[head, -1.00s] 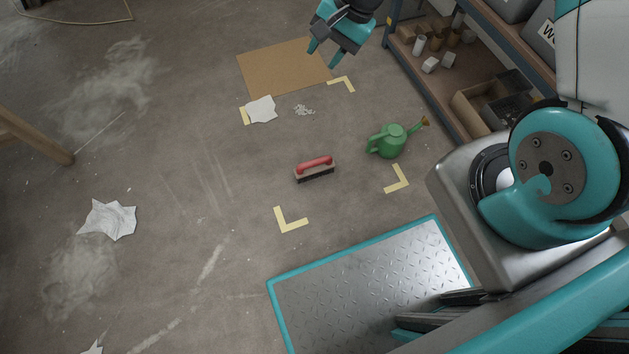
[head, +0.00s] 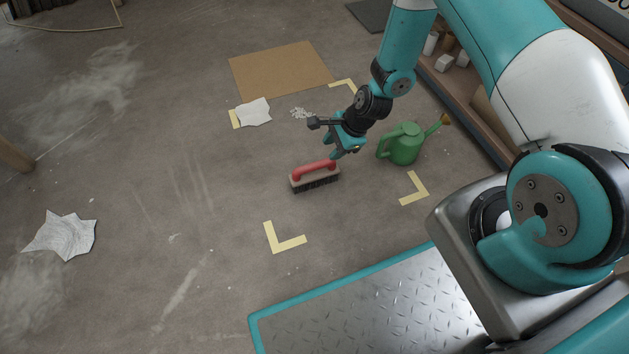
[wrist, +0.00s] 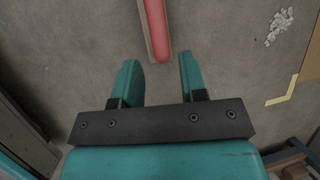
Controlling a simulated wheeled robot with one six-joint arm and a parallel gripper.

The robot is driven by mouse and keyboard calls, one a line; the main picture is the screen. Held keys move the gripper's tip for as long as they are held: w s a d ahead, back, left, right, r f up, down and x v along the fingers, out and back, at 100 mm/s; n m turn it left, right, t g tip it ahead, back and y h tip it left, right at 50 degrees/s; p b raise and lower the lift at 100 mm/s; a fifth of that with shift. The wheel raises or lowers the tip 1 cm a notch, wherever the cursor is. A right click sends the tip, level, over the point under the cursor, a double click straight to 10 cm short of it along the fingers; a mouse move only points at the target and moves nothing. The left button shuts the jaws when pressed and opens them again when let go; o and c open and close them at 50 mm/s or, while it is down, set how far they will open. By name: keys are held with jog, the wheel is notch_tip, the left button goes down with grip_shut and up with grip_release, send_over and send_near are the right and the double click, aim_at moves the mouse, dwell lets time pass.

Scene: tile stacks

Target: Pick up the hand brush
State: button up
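The hand brush (head: 315,177) lies on the concrete floor, its red handle up and its dark bristles down. My gripper (head: 340,150) is just above and to the right of the brush's right end in the head view. In the wrist view the brush's red handle (wrist: 156,28) shows at the top, ahead of the fingers. My gripper also shows there (wrist: 160,75), its two teal fingers apart with only bare floor between them. The fingers do not touch the brush in that view.
A green watering can (head: 405,145) stands close to the right of my gripper. Yellow corner marks (head: 284,240) surround the area. Crumpled paper (head: 254,112), pale scraps (head: 301,113) and a cardboard sheet (head: 282,70) lie behind. A shelf (head: 465,95) stands at the right.

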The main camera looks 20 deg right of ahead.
aim_at(319, 163)
jog(key=b+x, duration=0.2)
jog(key=x, duration=0.2)
jog(key=shift+a+f, duration=0.1)
jog(key=shift+f, duration=0.2)
jog(key=b+x, duration=0.4)
jog(key=shift+s+a+f, duration=0.15)
jog(key=shift+f, duration=0.05)
jog(key=shift+a+f+b, duration=0.2)
jog(key=shift+f+b, duration=0.1)
jog(key=shift+b, duration=0.15)
jog(key=shift+r, duration=0.1)
grip_shut()
jog(key=shift+r, duration=0.1)
